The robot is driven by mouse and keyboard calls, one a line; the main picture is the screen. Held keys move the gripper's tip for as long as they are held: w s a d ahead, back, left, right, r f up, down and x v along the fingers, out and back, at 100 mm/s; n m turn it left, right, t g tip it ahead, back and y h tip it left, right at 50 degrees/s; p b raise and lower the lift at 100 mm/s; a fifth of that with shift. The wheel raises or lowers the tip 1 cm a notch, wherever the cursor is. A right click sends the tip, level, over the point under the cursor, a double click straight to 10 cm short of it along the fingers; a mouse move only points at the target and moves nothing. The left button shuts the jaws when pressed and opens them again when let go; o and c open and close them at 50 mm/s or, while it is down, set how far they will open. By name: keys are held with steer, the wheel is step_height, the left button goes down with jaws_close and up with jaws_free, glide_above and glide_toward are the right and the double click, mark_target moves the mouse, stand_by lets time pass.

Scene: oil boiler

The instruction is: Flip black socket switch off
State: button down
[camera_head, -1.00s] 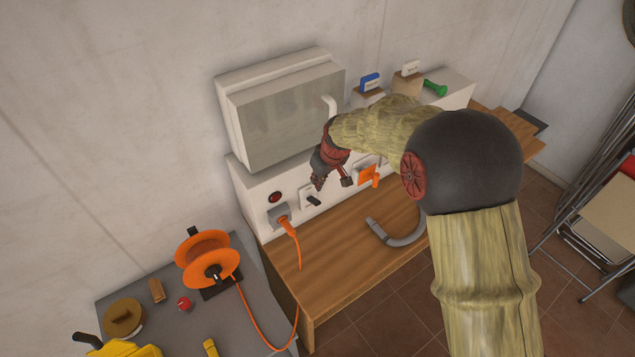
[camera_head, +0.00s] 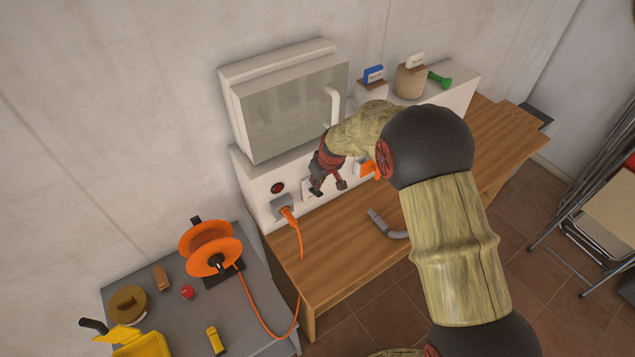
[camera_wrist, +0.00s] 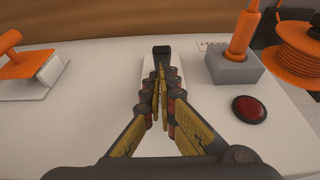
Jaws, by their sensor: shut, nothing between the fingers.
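The black switch lever (camera_wrist: 161,52) sticks out from a white plate (camera_wrist: 150,66) on the white panel in the wrist view. My gripper (camera_wrist: 162,78) is shut and empty, its fingertips just below the lever in that picture; I cannot tell if they touch. In the head view, my gripper (camera_head: 326,188) is at the front of the white panel, beside the same white plate (camera_head: 307,187). It largely hides the lever there. A grey socket (camera_wrist: 232,68) with an orange plug (camera_wrist: 245,35) sits to the right of the lever in the wrist view.
A red button (camera_wrist: 249,109) is below the socket. An orange-handled switch (camera_wrist: 25,65) is on the left. In the head view, an orange cable reel (camera_head: 210,248) stands on the grey table (camera_head: 250,317). A grey curved handle (camera_head: 388,225) lies over the wooden bench (camera_head: 345,240).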

steer(key=shift+s+f+b, duration=0.1)
steer(key=shift+f+b, duration=0.1)
steer(key=shift+b, duration=0.7)
steer(key=shift+s+d+b, duration=0.1)
steer(key=shift+d+b, duration=0.05)
steer(key=shift+b, duration=0.2)
